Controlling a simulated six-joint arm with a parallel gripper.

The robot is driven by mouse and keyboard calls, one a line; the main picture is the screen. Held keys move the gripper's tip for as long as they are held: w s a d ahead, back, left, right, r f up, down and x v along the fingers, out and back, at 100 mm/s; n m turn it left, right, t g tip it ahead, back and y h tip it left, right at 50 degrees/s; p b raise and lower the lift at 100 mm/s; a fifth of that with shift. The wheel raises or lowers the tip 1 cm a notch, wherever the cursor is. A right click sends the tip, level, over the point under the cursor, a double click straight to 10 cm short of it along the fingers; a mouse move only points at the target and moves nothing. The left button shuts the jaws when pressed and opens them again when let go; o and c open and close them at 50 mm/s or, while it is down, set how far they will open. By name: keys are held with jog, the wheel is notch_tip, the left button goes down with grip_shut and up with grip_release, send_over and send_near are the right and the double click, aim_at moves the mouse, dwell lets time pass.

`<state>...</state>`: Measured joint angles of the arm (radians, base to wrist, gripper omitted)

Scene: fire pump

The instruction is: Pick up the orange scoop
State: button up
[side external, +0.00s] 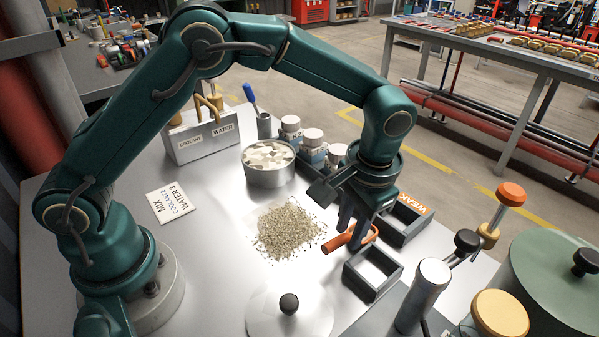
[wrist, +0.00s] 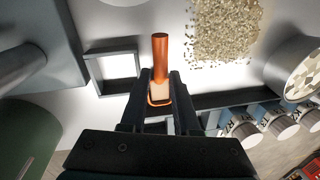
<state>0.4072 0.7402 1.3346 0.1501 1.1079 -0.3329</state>
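The orange scoop (side external: 334,243) lies low by the worktop, between the pile of granules and the dark square frames. In the wrist view the scoop (wrist: 160,48) shows its orange handle pointing up the picture, with its paler end nearer my gripper. My gripper (side external: 350,233) points down at the scoop. In the wrist view the two fingers of my gripper (wrist: 161,78) are apart, one on each side of the scoop. The fingers hide part of it. I cannot see clear contact between fingers and scoop.
The granule pile (side external: 288,232) lies just left of the scoop. A dark square frame (side external: 372,273) and a tray labelled WEAK (side external: 405,222) stand close by on the right. A round lid (side external: 289,314) with a black knob is in front. A pot of pale pieces (side external: 268,178) stands behind.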

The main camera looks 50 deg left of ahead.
aim_at(346, 239)
jog(key=shift+a+f, duration=0.15)
jog(key=shift+f, duration=0.65)
jog(key=shift+a+f, duration=0.1)
jog(key=shift+f, duration=0.7)
grip_shut()
jog(key=shift+r, duration=0.55)
jog(key=r, duration=0.3)
jog(key=shift+a+r, duration=0.3)
jog(key=shift+a, duration=0.05)
jog(key=s+a+r, duration=0.1)
jog(key=a+r, duration=0.5)
jog(key=a, duration=0.5)
jog(key=shift+s+r, duration=0.15)
